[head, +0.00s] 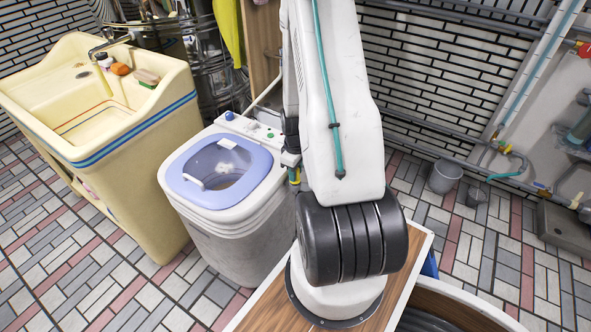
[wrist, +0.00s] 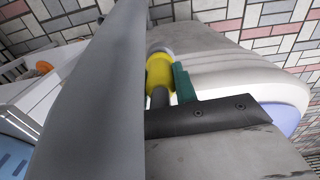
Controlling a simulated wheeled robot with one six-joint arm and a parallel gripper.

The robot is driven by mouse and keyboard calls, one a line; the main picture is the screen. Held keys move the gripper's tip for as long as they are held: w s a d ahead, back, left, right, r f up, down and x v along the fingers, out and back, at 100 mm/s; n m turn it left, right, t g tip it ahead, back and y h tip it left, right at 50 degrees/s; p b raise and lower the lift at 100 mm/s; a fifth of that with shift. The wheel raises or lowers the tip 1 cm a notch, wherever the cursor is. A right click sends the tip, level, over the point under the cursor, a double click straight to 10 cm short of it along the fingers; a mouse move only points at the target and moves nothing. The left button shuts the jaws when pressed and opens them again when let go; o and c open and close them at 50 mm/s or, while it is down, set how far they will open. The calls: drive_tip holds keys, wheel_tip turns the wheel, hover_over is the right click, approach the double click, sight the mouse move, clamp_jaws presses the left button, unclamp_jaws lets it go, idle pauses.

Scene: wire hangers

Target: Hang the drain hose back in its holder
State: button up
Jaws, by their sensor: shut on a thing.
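My gripper (wrist: 171,84) is shut on a piece of the drain hose with a yellow part (wrist: 158,72) and a dark grey part below it. A green finger pad lies against its right side. A wide grey band close to the camera hides the other side. In the head view, the yellow part (head: 294,175) shows small beside the right side of the washing machine (head: 235,240), below my arm. The rest of the hose is hidden, and I cannot make out the holder.
The washer's lilac lid (head: 190,170) is on its top, left of my gripper. A cream sink (head: 150,170) stands further left. A grey bucket (head: 444,176) and wall pipes are at the right. Tiled floor between sink and washer is clear.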

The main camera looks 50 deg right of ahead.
drive_tip(key=shift+f, duration=0.65)
drive_tip(key=o, duration=1)
drive_tip(key=shift+o, duration=0.2)
drive_tip(key=shift+r, duration=0.1)
wheel_tip(320, 180, up, 8)
drive_tip(key=shift+f, duration=0.15)
